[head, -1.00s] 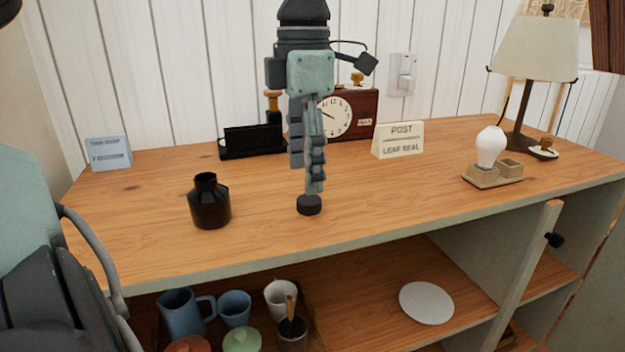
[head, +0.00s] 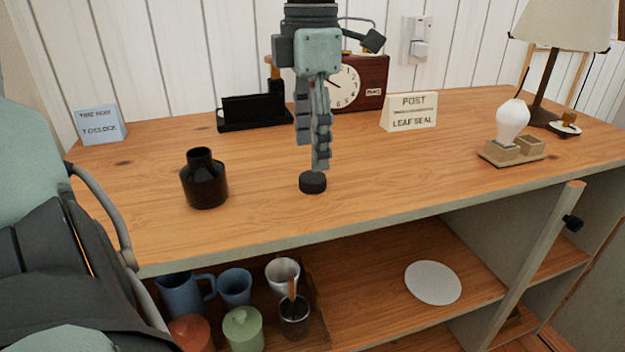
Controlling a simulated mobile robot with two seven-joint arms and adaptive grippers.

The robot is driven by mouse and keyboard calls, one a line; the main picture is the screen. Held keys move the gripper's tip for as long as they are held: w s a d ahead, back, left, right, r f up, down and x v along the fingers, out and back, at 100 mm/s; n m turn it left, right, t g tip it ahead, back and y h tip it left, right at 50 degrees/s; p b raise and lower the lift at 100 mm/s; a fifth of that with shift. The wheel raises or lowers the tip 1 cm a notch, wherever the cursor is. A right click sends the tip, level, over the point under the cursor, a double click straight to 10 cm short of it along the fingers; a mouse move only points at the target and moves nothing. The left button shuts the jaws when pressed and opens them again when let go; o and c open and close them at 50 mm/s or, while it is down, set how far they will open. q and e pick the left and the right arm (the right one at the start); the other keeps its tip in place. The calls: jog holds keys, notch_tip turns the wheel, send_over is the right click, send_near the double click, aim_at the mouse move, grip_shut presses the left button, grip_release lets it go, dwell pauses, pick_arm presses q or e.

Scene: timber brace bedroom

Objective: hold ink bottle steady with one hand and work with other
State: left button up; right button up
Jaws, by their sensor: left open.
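The black ink bottle (head: 204,183) stands upright on the wooden desk top (head: 400,170), left of centre, with no cap on its neck. A small round black cap (head: 312,183) lies on the desk to the right of the bottle. My left gripper (head: 320,165) points straight down with its fingertips just over the cap. The fingers are open, though seen nearly edge-on. I cannot tell whether the tips touch the cap. Nothing is holding the bottle. My right gripper is not in view.
Behind are a blue sign (head: 100,125), a black holder (head: 255,110), a clock (head: 365,82) and a cream sign (head: 409,112). A white bulb-shaped item (head: 512,120) and a lamp (head: 560,25) stand right. Cups (head: 235,286) and a white plate (head: 433,283) are below.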

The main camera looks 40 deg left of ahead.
aim_at(312, 176)
pick_arm(q)
jog(key=shift+f, duration=0.1)
jog(key=f, duration=0.4)
jog(key=shift+w+a+f, duration=0.1)
jog(key=shift+w+f, duration=0.1)
jog(key=shift+f, duration=0.35)
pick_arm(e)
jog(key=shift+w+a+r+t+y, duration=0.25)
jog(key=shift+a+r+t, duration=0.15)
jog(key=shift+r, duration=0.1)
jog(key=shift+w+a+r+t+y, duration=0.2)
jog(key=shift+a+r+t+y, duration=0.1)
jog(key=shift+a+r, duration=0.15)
pick_arm(q)
jog(key=c, duration=0.8)
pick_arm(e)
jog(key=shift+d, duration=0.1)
